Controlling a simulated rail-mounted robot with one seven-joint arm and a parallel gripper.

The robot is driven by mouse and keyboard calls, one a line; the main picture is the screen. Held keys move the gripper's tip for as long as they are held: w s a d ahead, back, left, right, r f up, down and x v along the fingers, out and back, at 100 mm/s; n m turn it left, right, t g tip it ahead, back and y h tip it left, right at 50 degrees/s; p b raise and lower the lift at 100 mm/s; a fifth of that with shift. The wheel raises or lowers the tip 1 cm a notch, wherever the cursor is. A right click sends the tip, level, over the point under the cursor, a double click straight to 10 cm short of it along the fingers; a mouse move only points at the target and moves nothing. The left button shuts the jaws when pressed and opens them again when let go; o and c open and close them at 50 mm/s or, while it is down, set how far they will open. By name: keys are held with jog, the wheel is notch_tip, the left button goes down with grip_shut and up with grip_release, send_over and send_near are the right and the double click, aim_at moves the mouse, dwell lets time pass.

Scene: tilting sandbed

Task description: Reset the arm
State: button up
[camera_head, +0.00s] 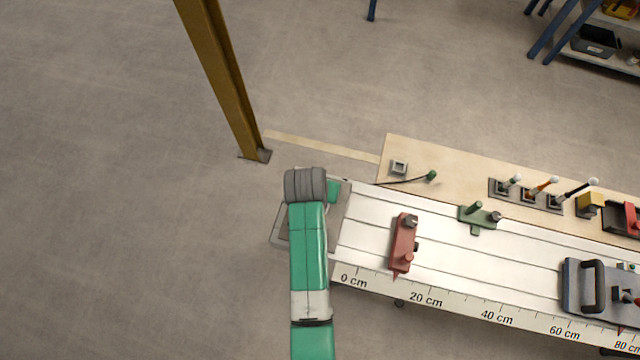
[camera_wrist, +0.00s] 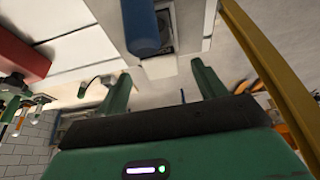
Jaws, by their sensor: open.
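My gripper shows in the wrist view (camera_wrist: 162,88) with its two green fingers apart and nothing seen between them. In the head view my green and grey arm reaches up the picture over the left end of the white scaled bench (camera_head: 375,235). My gripper cannot be made out clearly there, as my arm covers that area. A red clamp-like block (camera_head: 403,243) stands on the bench to the right of my arm, apart from it. A green fixture (camera_head: 478,217) stands further right.
A yellow-brown post (camera_head: 222,80) stands on the floor up and left of my arm. A wooden board (camera_head: 450,165) along the bench's far side carries several levers. A dark handled block (camera_head: 595,285) sits at the right. Floor at left is clear.

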jog(key=shift+v, duration=0.85)
